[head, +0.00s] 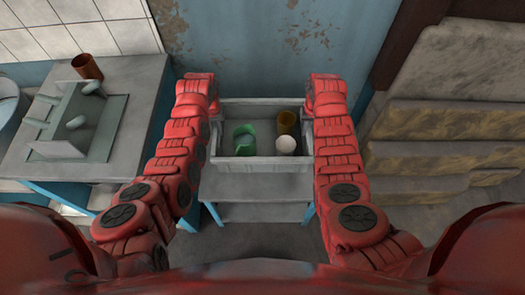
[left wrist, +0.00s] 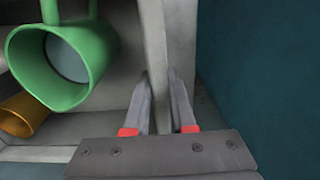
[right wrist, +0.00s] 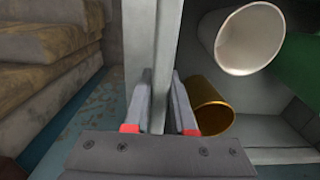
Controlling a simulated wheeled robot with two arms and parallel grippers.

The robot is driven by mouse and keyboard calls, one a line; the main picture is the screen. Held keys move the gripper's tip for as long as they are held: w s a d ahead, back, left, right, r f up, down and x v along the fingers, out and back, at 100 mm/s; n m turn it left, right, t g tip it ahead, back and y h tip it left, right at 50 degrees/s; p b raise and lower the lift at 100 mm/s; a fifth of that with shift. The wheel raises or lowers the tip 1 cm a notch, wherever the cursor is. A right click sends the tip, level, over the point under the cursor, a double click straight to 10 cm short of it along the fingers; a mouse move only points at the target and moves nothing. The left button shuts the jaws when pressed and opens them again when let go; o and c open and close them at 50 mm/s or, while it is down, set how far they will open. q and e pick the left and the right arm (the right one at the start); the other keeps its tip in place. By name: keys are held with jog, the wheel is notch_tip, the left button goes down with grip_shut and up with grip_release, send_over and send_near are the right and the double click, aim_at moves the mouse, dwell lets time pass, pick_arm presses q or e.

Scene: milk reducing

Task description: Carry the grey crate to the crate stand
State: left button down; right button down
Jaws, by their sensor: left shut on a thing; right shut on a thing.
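The grey crate (head: 258,165) is in the middle of the head view, between my two arms. My left gripper (left wrist: 160,78) is shut on its left wall (left wrist: 152,35), and my right gripper (right wrist: 160,78) is shut on its right wall (right wrist: 150,35). Inside the crate are a green jug (head: 244,140), a golden-brown cup (head: 287,122) and a white cup (head: 286,146). The grey crate stand (head: 258,188), with shelves, shows below the crate against the wall. I cannot tell whether the crate touches its top.
A grey counter (head: 140,82) with a brown cup (head: 87,67) and a greenish rack (head: 85,122) stands at the left. Stepped stone-like blocks (head: 420,120) are at the right. A worn blue wall (head: 255,50) closes off the back.

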pick_arm(q)
jog(key=shift+f, duration=0.1)
pick_arm(e)
jog(key=shift+f, duration=0.1)
